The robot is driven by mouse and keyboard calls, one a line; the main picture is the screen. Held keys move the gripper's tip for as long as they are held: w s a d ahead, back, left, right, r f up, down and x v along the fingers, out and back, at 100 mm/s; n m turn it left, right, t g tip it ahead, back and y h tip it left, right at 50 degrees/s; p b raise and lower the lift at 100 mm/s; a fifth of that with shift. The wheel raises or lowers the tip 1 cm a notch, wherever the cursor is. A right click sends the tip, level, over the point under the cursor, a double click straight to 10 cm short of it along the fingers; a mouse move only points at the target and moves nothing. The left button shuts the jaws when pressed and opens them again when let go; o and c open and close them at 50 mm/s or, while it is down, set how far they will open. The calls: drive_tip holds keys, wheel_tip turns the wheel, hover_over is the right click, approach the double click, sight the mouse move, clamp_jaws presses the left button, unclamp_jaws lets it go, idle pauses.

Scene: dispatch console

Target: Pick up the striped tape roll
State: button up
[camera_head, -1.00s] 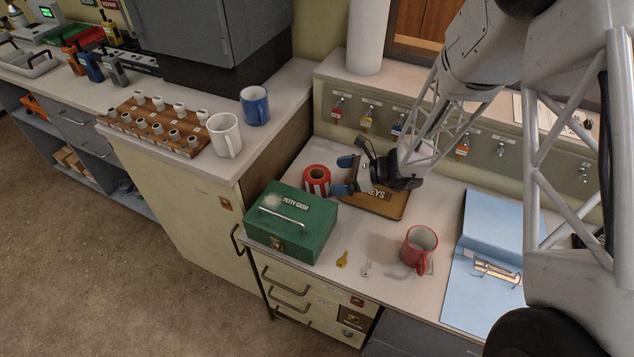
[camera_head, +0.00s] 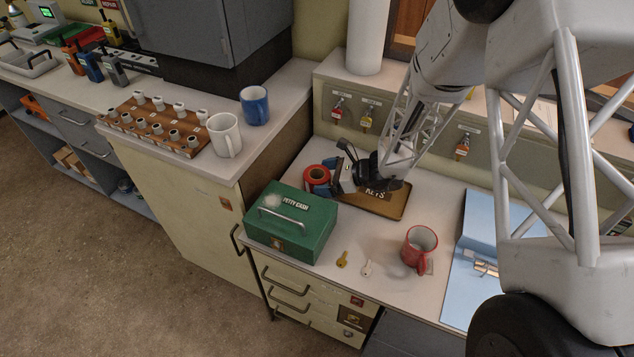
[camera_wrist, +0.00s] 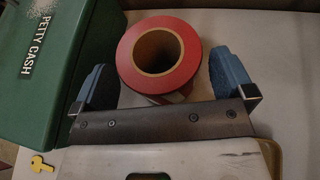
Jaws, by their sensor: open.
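The striped tape roll (camera_head: 318,175) is red with white and stands on the desk behind the green petty cash box. In the wrist view the tape roll (camera_wrist: 158,54) shows its red top and round core hole, between the two blue finger pads. My gripper (camera_head: 322,178) is open around the roll, one finger on each side. In the wrist view my gripper (camera_wrist: 158,82) has a visible gap between each pad and the roll. The roll's lower part is partly hidden by the gripper.
The green petty cash box (camera_head: 291,222) stands close in front of the roll. A brown KEYS tray (camera_head: 392,207) lies beneath and right of my gripper. Two keys (camera_head: 342,259), a red mug (camera_head: 419,249) and a blue binder (camera_head: 473,235) are on the desk.

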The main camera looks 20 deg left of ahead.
drive_tip(key=shift+x, duration=0.95)
drive_tip(key=shift+c, duration=0.5)
drive_tip(key=c, duration=0.8)
drive_tip(key=shift+r, duration=0.15)
wheel_tip(320, 180, up, 10)
